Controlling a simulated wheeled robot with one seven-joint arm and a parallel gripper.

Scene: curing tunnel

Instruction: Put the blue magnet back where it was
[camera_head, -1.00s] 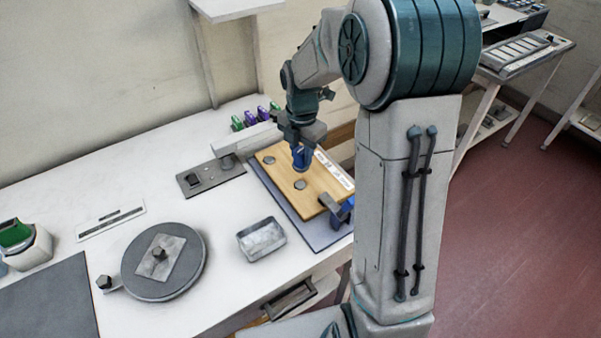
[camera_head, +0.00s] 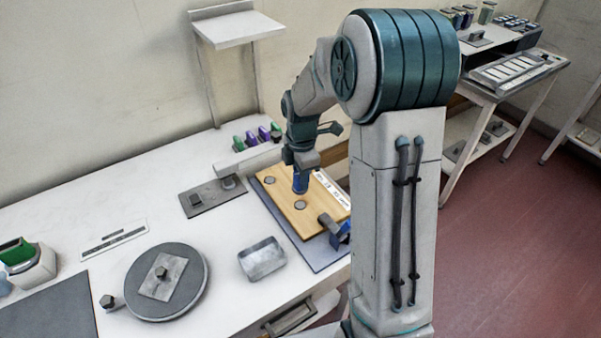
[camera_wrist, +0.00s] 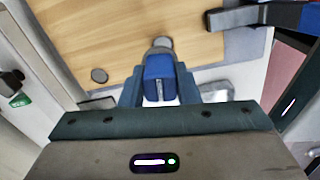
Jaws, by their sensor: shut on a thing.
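The blue magnet (camera_wrist: 158,70) is between the fingers of my gripper (camera_wrist: 160,90), which is shut on it. In the head view, my gripper (camera_head: 300,172) holds the magnet (camera_head: 300,185) upright over or on the wooden board (camera_head: 286,212); I cannot tell whether it touches. The board bears grey round discs: one on the left (camera_head: 269,180) and one nearer the front (camera_head: 300,204). In the wrist view, one disc (camera_wrist: 99,75) lies left of the magnet and another (camera_wrist: 162,42) shows just beyond it.
A grey clamp with a blue part (camera_head: 342,232) grips the board's front right corner. A metal tray (camera_head: 262,260), a round turntable (camera_head: 150,298) and a dark plate with a block (camera_head: 200,200) stand to the left. Several green and purple clips (camera_head: 264,134) stand behind.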

